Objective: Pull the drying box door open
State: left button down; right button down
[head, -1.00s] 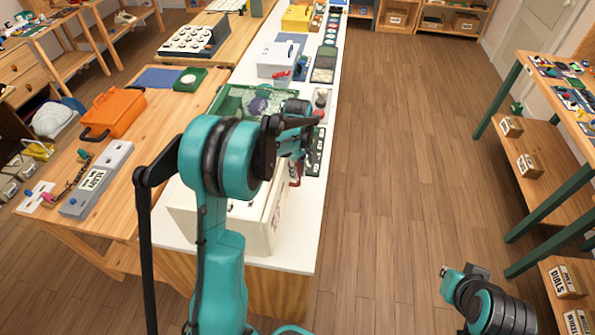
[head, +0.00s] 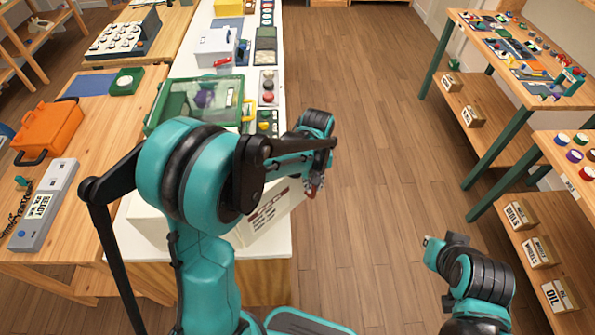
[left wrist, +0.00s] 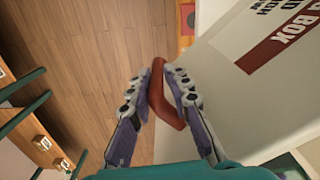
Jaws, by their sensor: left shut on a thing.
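The drying box (head: 150,222) is white and stands at the near end of the white table, largely hidden behind my left arm. Its labelled door (head: 268,212) stands swung out, reaching past the table's right edge. The red-brown door handle (left wrist: 160,95) sits between the fingers of my left gripper (left wrist: 162,88), which is shut on it. In the head view my left gripper (head: 313,184) is at the door's outer edge. My right gripper (head: 432,246) is at the lower right, away from the box; its fingers are too small to read.
A green-framed clear case (head: 238,90) stands on the table behind the box. Wooden floor (head: 375,150) is free to the right of the table. A green-legged workbench (head: 495,150) and a shelf with labelled boxes (head: 537,250) stand farther right.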

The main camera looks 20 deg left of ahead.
pick_arm(q)
jog(key=s+d+m, duration=0.3)
jog(key=s+m, duration=0.1)
jog(key=s, duration=0.4)
jog(key=s+d+m+p, duration=0.1)
jog(key=s+d+m, duration=0.3)
jog(key=s, duration=0.4)
jog(key=s+d+m, duration=0.3)
jog(key=s+m, duration=0.1)
jog(key=s, duration=0.4)
jog(key=shift+d+m+p, duration=0.3)
jog(key=shift+d+p, duration=0.05)
jog(key=c, duration=1.5)
grip_release()
jog(key=shift+c, duration=0.2)
jog(key=shift+d, duration=0.1)
